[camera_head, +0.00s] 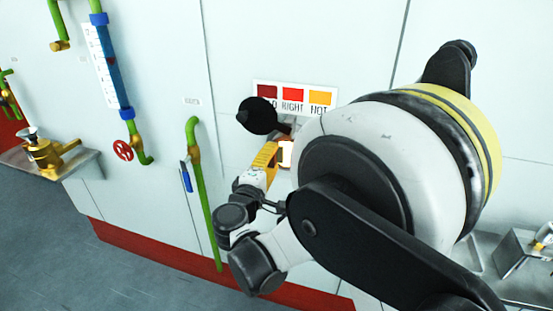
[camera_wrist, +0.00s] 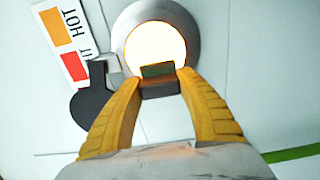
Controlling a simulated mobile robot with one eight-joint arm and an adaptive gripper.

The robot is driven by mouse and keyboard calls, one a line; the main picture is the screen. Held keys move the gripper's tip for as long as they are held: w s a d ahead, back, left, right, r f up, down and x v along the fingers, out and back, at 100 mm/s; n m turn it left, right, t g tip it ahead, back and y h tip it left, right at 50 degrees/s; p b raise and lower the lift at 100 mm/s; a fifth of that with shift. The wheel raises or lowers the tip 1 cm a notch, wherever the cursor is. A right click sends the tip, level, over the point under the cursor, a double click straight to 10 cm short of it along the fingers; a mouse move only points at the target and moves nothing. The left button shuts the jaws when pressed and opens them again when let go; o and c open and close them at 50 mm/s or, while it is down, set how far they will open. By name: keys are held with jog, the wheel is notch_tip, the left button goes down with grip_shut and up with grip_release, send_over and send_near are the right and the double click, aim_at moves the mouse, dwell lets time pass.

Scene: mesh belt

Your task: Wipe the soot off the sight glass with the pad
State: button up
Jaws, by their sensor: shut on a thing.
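The sight glass (camera_wrist: 152,40) glows bright cream-white inside a grey metal ring (camera_wrist: 200,30) on the wall. No dark soot shows on the visible part of the glass; its lower edge is hidden behind the pad. My gripper (camera_wrist: 160,84) has yellow fingers shut on the small dark pad (camera_wrist: 158,71), which has a greenish top face. The pad overlaps the bottom of the glass in the wrist view; I cannot tell whether it touches. In the head view my gripper (camera_head: 268,158) is at the glowing glass (camera_head: 286,153), partly covered by my arm.
A black round cover (camera_head: 257,115) sits swung aside at the glass's upper left. A colour card (camera_head: 293,97) with dark red, red and orange patches is above. A green pipe (camera_head: 203,190) runs down the wall to the left. A metal shelf (camera_head: 35,165) stands far left.

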jog(key=v, duration=0.6)
dwell(0.3)
jog(key=shift+s, duration=0.1)
jog(key=v, duration=0.3)
dwell(0.4)
